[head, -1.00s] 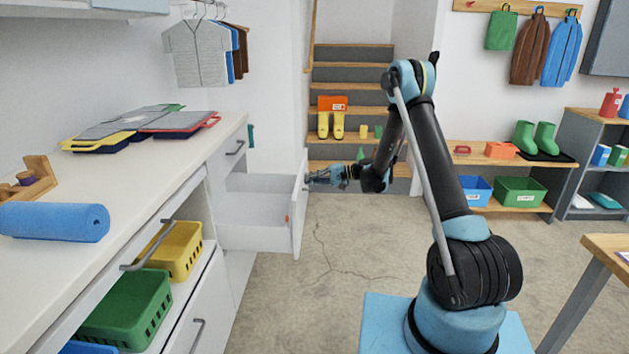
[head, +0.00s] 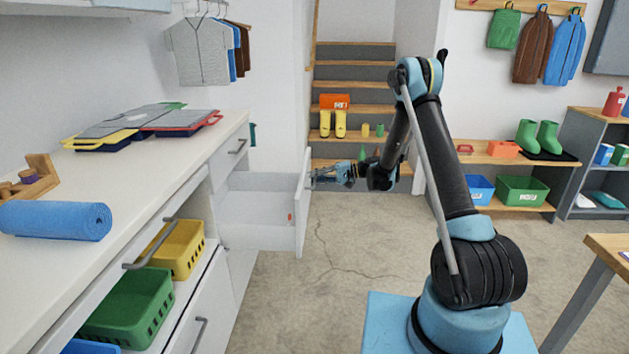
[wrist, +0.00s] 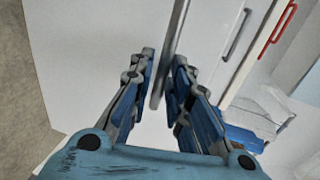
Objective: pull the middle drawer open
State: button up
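The middle drawer (head: 262,237) stands well out from the far end of the white cabinet in the head view, below a closed top drawer. My gripper (head: 314,179) is at the outer side of its front panel (head: 301,215). In the wrist view, the pale drawer front (wrist: 90,50) fills the upper left. A grey bar handle (wrist: 177,30) runs between the fingers of my gripper (wrist: 164,60). The fingers are apart, with a narrow gap on the left of the bar. Whether the right finger touches it I cannot tell.
The counter (head: 150,190) holds a blue rolled mat (head: 55,220) and flat cases. The floor (head: 350,260) beside the drawer is clear. Stairs (head: 352,92) stand behind my arm.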

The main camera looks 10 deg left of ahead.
jog(key=v, duration=1.1)
jog(key=s+d+r+m+t+h, duration=0.1)
jog(key=s+d+r+t+h, duration=0.4)
jog(key=s+d+r, duration=1.2)
jog(key=s+d+f+h, duration=0.3)
jog(key=s+d, duration=0.3)
jog(key=s, duration=0.3)
jog(key=s+d+f+h, duration=0.3)
jog(key=s+d, duration=0.3)
jog(key=s, duration=0.4)
jog(key=s+d+f+h, duration=0.3)
jog(key=s+d, duration=0.3)
jog(key=s, duration=0.3)
jog(key=shift+s+d+f+m+h, duration=0.2)
jog(key=shift+s+d+m+h, duration=0.15)
jog(key=shift+h, duration=0.35)
